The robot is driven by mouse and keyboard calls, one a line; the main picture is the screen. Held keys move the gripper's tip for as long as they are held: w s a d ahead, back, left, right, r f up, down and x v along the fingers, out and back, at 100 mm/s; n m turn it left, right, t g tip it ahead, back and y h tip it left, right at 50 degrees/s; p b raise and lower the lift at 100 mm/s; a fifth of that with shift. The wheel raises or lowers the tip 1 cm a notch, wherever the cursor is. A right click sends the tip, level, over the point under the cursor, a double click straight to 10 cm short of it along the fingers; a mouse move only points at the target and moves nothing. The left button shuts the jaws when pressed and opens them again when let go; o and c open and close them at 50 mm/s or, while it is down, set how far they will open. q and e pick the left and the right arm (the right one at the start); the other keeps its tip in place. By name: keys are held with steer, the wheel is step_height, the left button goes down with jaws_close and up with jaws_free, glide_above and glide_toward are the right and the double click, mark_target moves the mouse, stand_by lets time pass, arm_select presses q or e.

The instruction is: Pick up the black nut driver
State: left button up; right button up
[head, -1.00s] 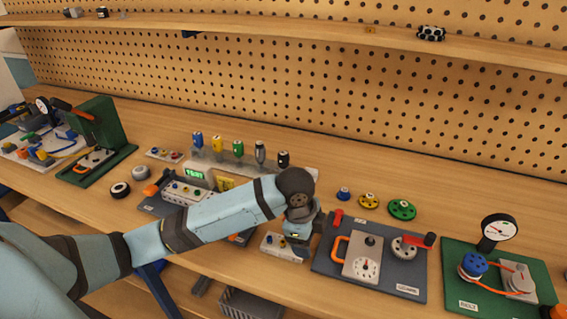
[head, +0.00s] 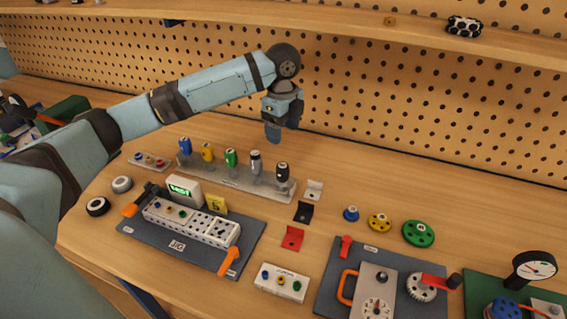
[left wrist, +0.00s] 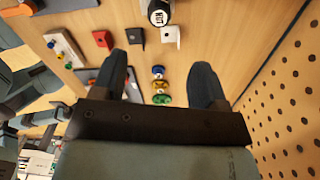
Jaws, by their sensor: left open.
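The black nut driver (head: 282,172) stands upright at the right end of a grey rack (head: 225,178). In the left wrist view its round cap (left wrist: 158,14), marked NUT, shows at the top edge, beyond my fingers. My left gripper (head: 273,135) is above and behind the rack, a little left of the black driver in the head view, pointing down. In the left wrist view its two fingers (left wrist: 162,75) are apart with nothing between them.
Blue, yellow, green and grey-topped drivers (head: 255,163) share the rack. White, black and red brackets (head: 292,238) lie to its right. A jig board (head: 178,245) is in front, coloured pulleys (head: 379,222) to the right. The pegboard and shelf (head: 350,30) are behind.

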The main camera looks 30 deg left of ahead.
mark_target(283, 166)
arm_select(q)
step_height(283, 166, down, 8)
steer(key=shift+r, duration=0.25)
steer(key=shift+s+f, duration=0.1)
steer(key=shift+f, duration=0.65)
step_height(283, 166, down, 5)
steer(key=shift+r+b, duration=0.2)
steer(key=shift+b, duration=0.1)
steer(key=shift+r, duration=0.1)
steer(key=c, duration=1)
arm_select(e)
steer(key=shift+s+f, duration=0.3)
steer(key=shift+f, duration=0.25)
